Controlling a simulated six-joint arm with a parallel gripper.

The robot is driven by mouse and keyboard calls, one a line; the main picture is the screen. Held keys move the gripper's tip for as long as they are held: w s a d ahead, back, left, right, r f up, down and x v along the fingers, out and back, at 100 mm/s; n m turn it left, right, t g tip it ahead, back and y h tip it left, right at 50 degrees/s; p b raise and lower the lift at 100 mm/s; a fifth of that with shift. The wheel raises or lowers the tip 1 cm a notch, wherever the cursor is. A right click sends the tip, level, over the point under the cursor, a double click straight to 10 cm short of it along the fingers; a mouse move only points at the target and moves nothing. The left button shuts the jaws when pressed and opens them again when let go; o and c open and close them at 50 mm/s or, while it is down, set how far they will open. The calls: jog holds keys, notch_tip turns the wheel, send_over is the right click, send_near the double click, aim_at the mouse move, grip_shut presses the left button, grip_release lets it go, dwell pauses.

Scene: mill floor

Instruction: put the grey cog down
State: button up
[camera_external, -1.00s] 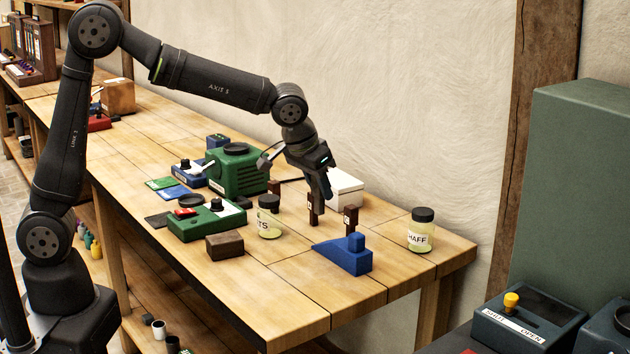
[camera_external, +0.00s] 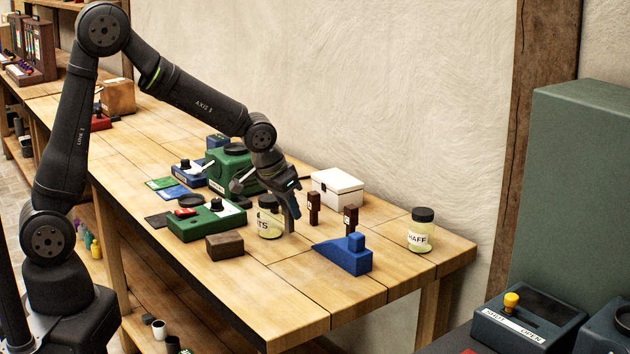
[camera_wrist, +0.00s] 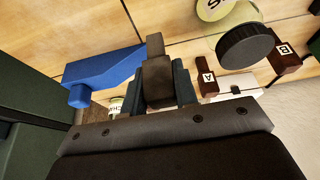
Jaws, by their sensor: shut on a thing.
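My gripper (camera_external: 291,214) points down over the bench, just right of a jar with a black lid whose label ends in "TS" (camera_external: 268,222). In the wrist view, the fingers (camera_wrist: 158,85) are shut on a dark grey-brown piece (camera_wrist: 157,80), which I take for the grey cog. It looks blocky, with a narrower end; no teeth can be made out. Whether it touches the bench is unclear. A blue wedge-shaped block (camera_external: 345,258) lies to the right of the gripper. Two dark brown posts (camera_external: 313,208) (camera_external: 351,219) stand between them and behind.
A white box (camera_external: 337,190) stands by the wall. The "HAFF" jar (camera_external: 421,232) is at the right. A green control box (camera_external: 205,222) and a brown block (camera_external: 225,246) lie left. The wrist view shows posts marked A (camera_wrist: 208,86) and B (camera_wrist: 284,60). The front right bench is clear.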

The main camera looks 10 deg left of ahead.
aim_at(290, 222)
jog(key=shift+w+f, duration=0.35)
jog(key=shift+f, duration=1.85)
jog(key=shift+f, duration=0.1)
jog(key=o, duration=0.9)
jog(key=shift+o, duration=0.2)
jog(key=v, duration=1.2)
jog(key=x, duration=1.2)
jog(key=shift+f, duration=0.1)
jog(key=shift+r, duration=0.2)
